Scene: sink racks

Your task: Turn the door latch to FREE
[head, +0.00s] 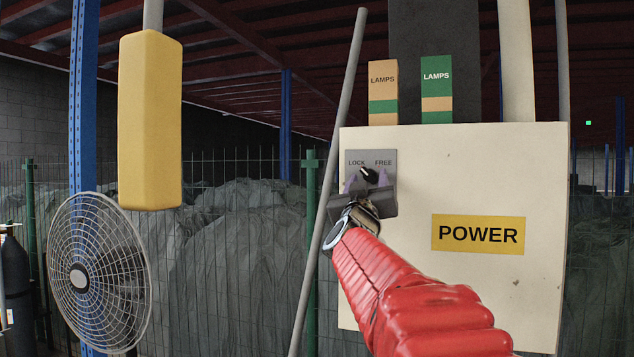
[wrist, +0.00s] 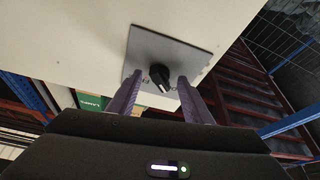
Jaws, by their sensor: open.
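The door latch is a black knob (head: 368,175) with a white mark, on a grey plate (head: 385,160) printed LOCK at left and FREE at right. In the head view the white mark points up and left, toward LOCK. The knob also shows in the wrist view (wrist: 159,74), upside down relative to the head view. My gripper (head: 367,186) is in front of the plate, its purple fingers open on either side of the knob. In the wrist view the fingers (wrist: 159,88) show gaps to the knob. My gripper covers the lower plate in the head view.
The plate is on a cream panel (head: 475,180) with a yellow POWER label (head: 478,233). Two LAMPS boxes (head: 383,92) (head: 437,88) rise behind its top edge. A slanted grey pole (head: 335,140) stands close left of my gripper. A fan (head: 98,272) and yellow padded post (head: 150,120) are farther left.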

